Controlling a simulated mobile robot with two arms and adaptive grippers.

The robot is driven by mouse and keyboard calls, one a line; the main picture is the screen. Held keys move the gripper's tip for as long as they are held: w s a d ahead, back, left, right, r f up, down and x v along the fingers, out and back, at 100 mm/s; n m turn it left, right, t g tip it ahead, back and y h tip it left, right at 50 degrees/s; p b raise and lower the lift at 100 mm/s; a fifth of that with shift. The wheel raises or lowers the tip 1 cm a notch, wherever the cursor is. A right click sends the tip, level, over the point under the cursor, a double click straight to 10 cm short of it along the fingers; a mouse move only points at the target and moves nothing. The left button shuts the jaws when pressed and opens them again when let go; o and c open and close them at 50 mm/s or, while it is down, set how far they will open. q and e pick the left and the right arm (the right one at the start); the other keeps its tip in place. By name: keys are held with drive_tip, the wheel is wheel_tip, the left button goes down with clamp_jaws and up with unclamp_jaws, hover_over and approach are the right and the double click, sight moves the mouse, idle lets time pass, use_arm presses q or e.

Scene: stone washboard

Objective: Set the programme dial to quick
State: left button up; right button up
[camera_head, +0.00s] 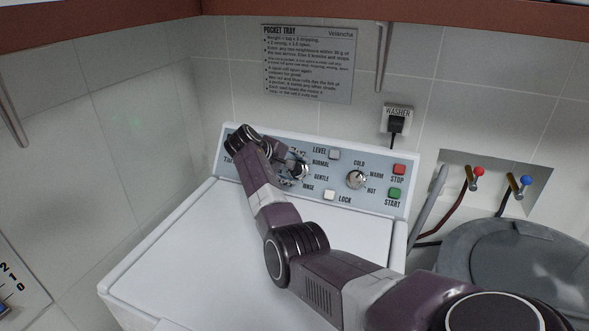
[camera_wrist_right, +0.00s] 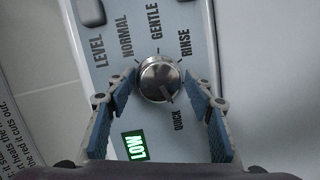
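The programme dial is a round metal knob on the washer's blue panel, seen in the head view (camera_head: 303,171) and in the wrist view (camera_wrist_right: 160,78). NORMAL, GENTLE, RINSE and QUICK are printed around it. A dark mark on its face points toward the QUICK side in the wrist view; its exact alignment is hard to tell. My right gripper (camera_wrist_right: 156,82) is open, with a blue-padded finger on either side of the dial and gaps between. In the head view my right gripper (camera_head: 294,165) is partly hidden by its arm. My left gripper is out of view.
A second dial (camera_head: 355,180) marked COLD, WARM, HOT sits to the right, beside the red STOP (camera_head: 399,169) and green START (camera_head: 394,194) buttons. LEVEL (camera_head: 334,154) and LOCK (camera_head: 330,195) buttons are near. A lit green LOW display (camera_wrist_right: 135,146) shows in the wrist view.

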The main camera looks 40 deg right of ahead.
drive_tip(key=shift+o, duration=0.6)
drive_tip(key=shift+r, duration=0.1)
drive_tip(key=shift+a+r, duration=0.15)
drive_tip(key=shift+a, duration=0.05)
drive_tip(key=v, duration=1.1)
drive_tip(key=shift+a, duration=0.2)
